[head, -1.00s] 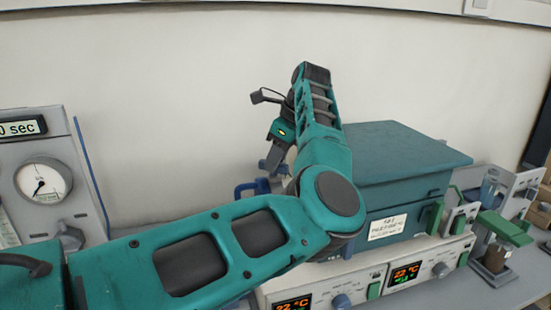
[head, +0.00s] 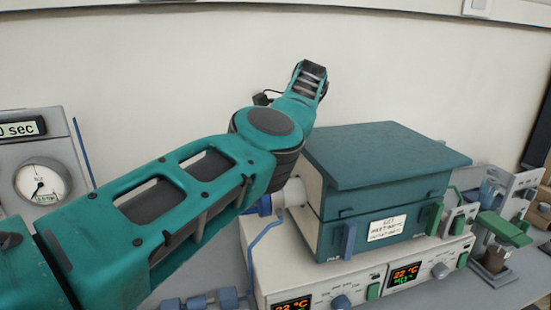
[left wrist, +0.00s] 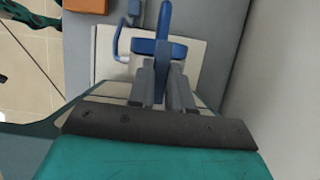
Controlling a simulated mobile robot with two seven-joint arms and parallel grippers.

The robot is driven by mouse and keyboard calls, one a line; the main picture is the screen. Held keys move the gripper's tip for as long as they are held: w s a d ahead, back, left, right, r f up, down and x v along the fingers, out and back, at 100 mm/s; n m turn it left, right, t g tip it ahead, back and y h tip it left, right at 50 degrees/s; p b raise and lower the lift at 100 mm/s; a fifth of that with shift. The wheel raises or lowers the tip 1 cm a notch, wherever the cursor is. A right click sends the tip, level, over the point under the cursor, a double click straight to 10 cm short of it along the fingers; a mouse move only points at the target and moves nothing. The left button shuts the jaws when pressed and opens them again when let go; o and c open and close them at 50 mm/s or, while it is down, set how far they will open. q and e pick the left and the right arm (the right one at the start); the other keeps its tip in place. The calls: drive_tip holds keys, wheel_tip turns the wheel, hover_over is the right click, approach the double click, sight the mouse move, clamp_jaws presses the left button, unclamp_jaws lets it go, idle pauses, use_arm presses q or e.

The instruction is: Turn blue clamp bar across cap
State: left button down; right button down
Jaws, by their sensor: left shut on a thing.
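In the left wrist view, my left gripper (left wrist: 162,82) is shut on a blue bar (left wrist: 164,22), which I take as the clamp bar. The bar sticks out beyond the fingertips, running up the picture. A rounded blue piece (left wrist: 146,46) lies beside the fingers, in front of a cream panel (left wrist: 105,50). In the head view my left arm hides the gripper and the bar. A pale round fitting (head: 293,192), possibly the cap, sticks out from the furnace's left side, partly behind my arm. How the bar lies relative to it cannot be told. My right gripper is out of view.
The teal furnace (head: 395,165) stands on a control unit (head: 365,280) with lit displays. A gauge panel (head: 45,165) is at the left. A blue tube (head: 252,255) runs down by the furnace. Green-handled apparatus (head: 497,240) is at the right. The wall behind is bare.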

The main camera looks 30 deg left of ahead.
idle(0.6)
use_arm(q)
drive_tip(key=c, duration=1)
unclamp_jaws()
drive_tip(key=shift+c, duration=0.2)
